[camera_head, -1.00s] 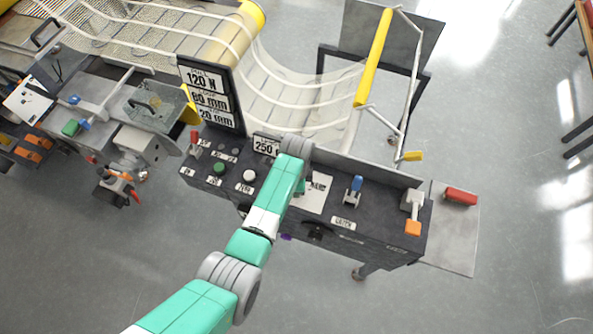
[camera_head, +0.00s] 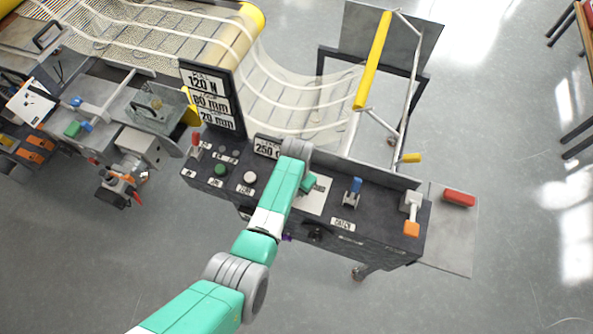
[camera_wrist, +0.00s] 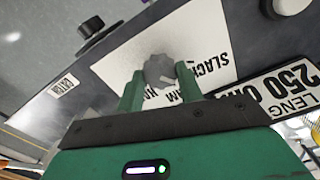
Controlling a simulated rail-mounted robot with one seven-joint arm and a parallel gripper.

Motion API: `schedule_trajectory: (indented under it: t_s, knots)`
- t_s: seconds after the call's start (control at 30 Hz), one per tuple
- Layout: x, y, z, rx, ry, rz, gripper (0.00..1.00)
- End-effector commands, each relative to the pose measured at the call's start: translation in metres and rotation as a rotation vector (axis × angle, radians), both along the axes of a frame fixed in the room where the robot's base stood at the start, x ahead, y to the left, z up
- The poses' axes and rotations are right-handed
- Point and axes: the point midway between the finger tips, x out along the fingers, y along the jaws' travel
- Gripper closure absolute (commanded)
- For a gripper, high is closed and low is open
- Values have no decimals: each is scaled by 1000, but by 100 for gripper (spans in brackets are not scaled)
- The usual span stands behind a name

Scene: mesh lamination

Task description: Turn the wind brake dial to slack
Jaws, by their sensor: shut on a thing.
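The grey knobbed dial (camera_wrist: 159,70) stands on a white plate (camera_wrist: 215,50) in the wrist view. The plate reads SLACK upside down, with another word partly hidden by my finger. My gripper (camera_wrist: 160,84) has its two green fingers closed on either side of the dial. In the head view my arm covers the dial; part of the white plate (camera_head: 314,200) shows beside my gripper (camera_head: 308,184). I cannot make out which word the dial points to.
The dark console has a blue-tipped lever (camera_head: 353,190), an orange-handled lever (camera_head: 412,228), a white button (camera_head: 250,177), a green button (camera_head: 221,169) and a red lever (camera_head: 195,140). A 250 length sign (camera_wrist: 290,92) is close to my gripper. Mesh (camera_head: 295,95) hangs behind the console.

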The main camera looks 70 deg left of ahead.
Motion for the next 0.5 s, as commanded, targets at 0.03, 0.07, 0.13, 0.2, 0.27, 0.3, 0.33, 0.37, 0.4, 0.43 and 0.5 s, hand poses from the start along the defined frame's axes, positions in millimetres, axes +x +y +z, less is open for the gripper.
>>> schedule_trajectory:
  t_s: [0.03, 0.07, 0.13, 0.2, 0.27, 0.3, 0.33, 0.37, 0.4, 0.43, 0.5]
  knots:
    - [1, 0, 1, 1, -1, 39, 87]
    - [1, 0, 1, 1, -1, 64, 87]
    - [1, 0, 1, 0, -1, 121, 87]
    - [1, 0, 1, 0, -1, 174, 87]
    - [1, 0, 1, 0, -1, 215, 87]
    - [0, 0, 1, 0, -1, 241, 87]
    - [0, 0, 1, 0, -1, 258, 87]
    - [0, 0, 1, 1, -1, 275, 87]
    - [0, 0, 1, 1, -1, 295, 87]
    - [0, 0, 1, 1, -1, 310, 87]
    - [0, 0, 1, 1, -1, 339, 87]
